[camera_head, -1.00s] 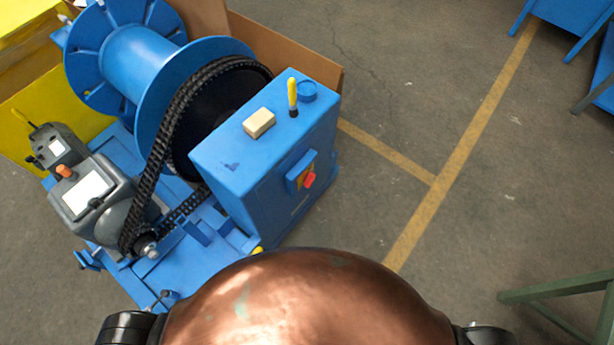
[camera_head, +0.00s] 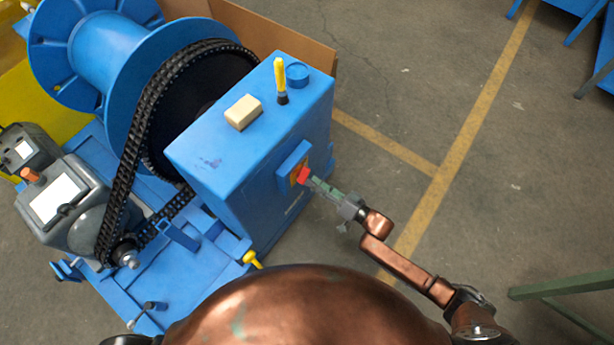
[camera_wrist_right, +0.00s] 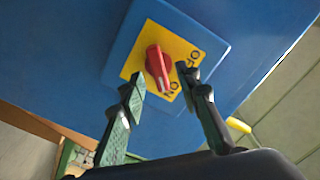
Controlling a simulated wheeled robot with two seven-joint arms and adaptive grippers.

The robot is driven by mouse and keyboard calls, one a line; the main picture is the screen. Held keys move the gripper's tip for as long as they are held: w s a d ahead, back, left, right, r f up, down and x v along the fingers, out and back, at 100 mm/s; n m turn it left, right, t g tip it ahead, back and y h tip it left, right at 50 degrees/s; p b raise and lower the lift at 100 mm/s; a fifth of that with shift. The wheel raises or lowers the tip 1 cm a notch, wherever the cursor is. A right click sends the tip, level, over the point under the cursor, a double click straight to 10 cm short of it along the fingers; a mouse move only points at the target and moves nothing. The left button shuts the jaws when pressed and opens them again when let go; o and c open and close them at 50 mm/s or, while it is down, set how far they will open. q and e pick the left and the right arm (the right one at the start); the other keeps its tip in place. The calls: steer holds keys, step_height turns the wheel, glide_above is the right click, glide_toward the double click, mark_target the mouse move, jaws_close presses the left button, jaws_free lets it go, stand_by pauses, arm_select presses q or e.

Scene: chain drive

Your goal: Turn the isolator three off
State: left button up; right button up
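The isolator is a red rotary handle (camera_wrist_right: 158,70) on a yellow plate (camera_wrist_right: 180,48) marked OFF and ON, set in a blue box on the side of the blue cabinet (camera_head: 262,170). The red handle (camera_head: 302,175) also shows in the head view. In the wrist view the handle's lower end points toward the ON mark. My right gripper (camera_wrist_right: 160,90) is open, its two dark fingers apart, with the fingertips on either side of the handle's lower part. I cannot tell whether they touch it. In the head view the right gripper (camera_head: 318,187) reaches the handle from the right. My left gripper is not in view.
On the cabinet top are a cream block (camera_head: 243,112), a yellow-handled tool (camera_head: 281,80) and a blue round cap (camera_head: 297,74). A black chain (camera_head: 128,160) runs beside a blue drum (camera_head: 105,45). A green frame (camera_head: 565,286) stands at lower right.

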mark_target(304, 176)
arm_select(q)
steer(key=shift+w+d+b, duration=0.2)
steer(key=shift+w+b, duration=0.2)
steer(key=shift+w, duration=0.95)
arm_select(e)
steer(key=shift+x, duration=2.15)
steer(key=shift+f, duration=0.1)
jaws_close()
